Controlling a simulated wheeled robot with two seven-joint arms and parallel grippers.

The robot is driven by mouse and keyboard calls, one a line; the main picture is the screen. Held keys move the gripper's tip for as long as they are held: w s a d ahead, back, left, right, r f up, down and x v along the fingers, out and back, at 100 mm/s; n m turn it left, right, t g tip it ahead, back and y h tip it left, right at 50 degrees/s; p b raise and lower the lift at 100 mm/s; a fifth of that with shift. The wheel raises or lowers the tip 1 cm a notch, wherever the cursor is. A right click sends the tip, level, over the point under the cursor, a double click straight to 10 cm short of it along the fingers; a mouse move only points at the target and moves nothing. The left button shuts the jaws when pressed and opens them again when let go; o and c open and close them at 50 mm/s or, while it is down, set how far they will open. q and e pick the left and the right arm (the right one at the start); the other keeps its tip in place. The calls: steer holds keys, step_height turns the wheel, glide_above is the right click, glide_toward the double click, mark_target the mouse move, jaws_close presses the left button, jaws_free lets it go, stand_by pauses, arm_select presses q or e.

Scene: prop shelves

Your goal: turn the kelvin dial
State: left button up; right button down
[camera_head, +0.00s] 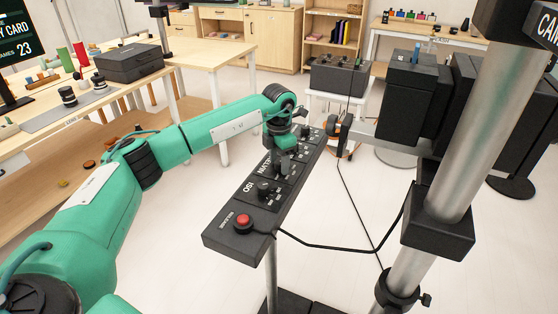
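A long black control panel (240,238) stands on a metal pole, with a row of dark dials along its sloping top. The nearest dial (265,189) has a label that reads like "ISO". A far dial (304,131) shows near the panel's back end. My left gripper (285,149) points down over the panel's middle-to-far part and hides what is beneath. Its fingers are too small to judge. My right gripper is out of view.
A red button (243,221) sits at the panel's near end, with a black cable running right. A metal stand (453,165) with black equipment rises on the right. A wooden table (208,58) and black case (128,62) are at the left.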

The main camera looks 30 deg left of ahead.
mark_target(279, 161)
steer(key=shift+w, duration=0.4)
arm_select(q)
step_height(279, 161, up, 14)
steer(key=shift+b, duration=0.4)
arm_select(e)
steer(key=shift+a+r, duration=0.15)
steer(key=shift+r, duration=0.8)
arm_select(q)
steer(key=shift+f, duration=0.1)
